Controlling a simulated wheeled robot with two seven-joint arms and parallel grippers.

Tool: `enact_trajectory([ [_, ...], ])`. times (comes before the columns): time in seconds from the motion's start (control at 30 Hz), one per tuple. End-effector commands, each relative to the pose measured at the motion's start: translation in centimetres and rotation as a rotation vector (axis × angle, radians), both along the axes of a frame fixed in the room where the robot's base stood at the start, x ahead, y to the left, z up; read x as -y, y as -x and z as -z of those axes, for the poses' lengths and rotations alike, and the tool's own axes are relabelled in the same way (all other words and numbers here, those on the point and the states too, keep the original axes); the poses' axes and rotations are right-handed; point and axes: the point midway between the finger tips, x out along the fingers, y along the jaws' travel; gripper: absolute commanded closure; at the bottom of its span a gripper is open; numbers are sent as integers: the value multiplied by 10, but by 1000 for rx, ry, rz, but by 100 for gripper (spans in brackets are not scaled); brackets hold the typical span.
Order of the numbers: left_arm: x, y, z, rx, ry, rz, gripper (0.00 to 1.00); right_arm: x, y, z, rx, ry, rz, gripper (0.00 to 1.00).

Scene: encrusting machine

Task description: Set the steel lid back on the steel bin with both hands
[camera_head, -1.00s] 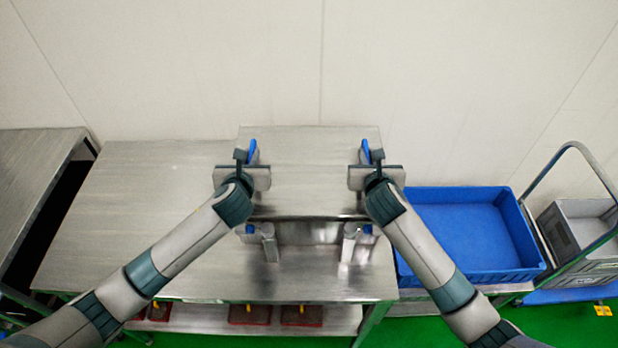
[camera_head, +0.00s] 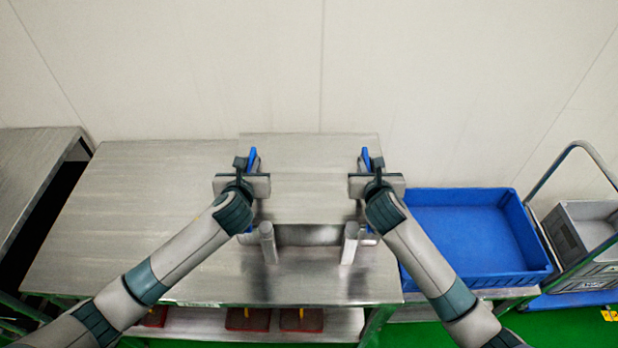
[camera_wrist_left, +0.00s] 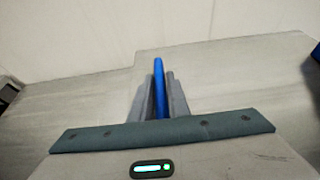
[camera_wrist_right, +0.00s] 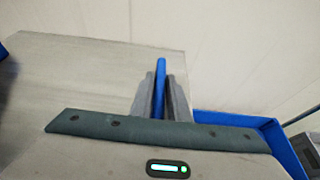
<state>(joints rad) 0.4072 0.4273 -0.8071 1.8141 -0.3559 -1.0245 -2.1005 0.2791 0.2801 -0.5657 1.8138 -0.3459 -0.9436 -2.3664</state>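The steel lid (camera_head: 310,175) is a flat, roughly level plate in the middle of the head view, above the steel bin (camera_head: 308,235). Only the bin's front shows below the lid's near edge; its rim is hidden, so I cannot tell whether they touch. My left gripper (camera_head: 250,160) is shut on the blue handle at the lid's left side, which shows between the fingers in the left wrist view (camera_wrist_left: 159,92). My right gripper (camera_head: 367,160) is shut on the right blue handle, which shows between the fingers in the right wrist view (camera_wrist_right: 161,92).
The steel table (camera_head: 150,220) is bare to the left of the bin. A blue crate (camera_head: 475,235) stands at the right, beside a cart with a grey crate (camera_head: 590,235). A pale wall (camera_head: 300,60) is behind. Red items (camera_head: 248,319) lie on the lower shelf.

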Motion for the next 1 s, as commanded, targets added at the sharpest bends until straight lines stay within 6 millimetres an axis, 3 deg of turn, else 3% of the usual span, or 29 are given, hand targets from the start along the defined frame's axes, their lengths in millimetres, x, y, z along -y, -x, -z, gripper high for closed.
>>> enact_trajectory([
  [0.57,0,8,-4,-1,0,0,69,0,0,-1,0,0,0,69],
  [0.77,0,29,-13,1,1,2,69,0,0,-1,0,0,0,69],
  [1.0,0,67,-29,1,1,2,69,0,0,-1,0,0,0,69],
])
